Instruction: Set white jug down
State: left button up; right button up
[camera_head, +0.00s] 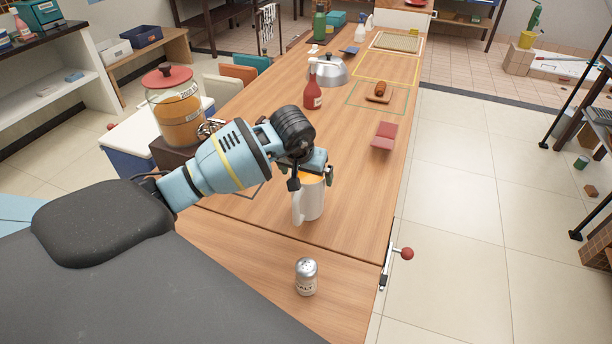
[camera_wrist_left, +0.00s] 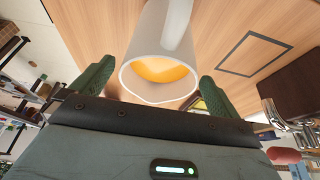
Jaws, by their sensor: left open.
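The white jug (camera_head: 310,203) stands upright on the wooden table (camera_head: 345,215), with its handle toward the left front. It holds an orange liquid, which shows through its mouth in the left wrist view (camera_wrist_left: 160,48). My left gripper (camera_head: 312,176) is at the jug's top. Its two green fingers (camera_wrist_left: 151,88) are open on either side of the jug's rim, with a gap visible on each side in the wrist view. The jug's base appears to rest on the table, though contact is hard to judge. My right gripper is not in view.
A salt shaker (camera_head: 306,277) stands in front of the jug. A drink dispenser (camera_head: 175,105) with orange liquid is at the left. The table right of the jug is clear.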

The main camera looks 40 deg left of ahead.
pick_arm(q)
jog(key=a+v, duration=0.1)
jog(key=v, duration=0.9)
jog(key=shift+s+d+r, duration=0.15)
jog(key=shift+d+r, duration=0.1)
jog(key=shift+d, duration=0.25)
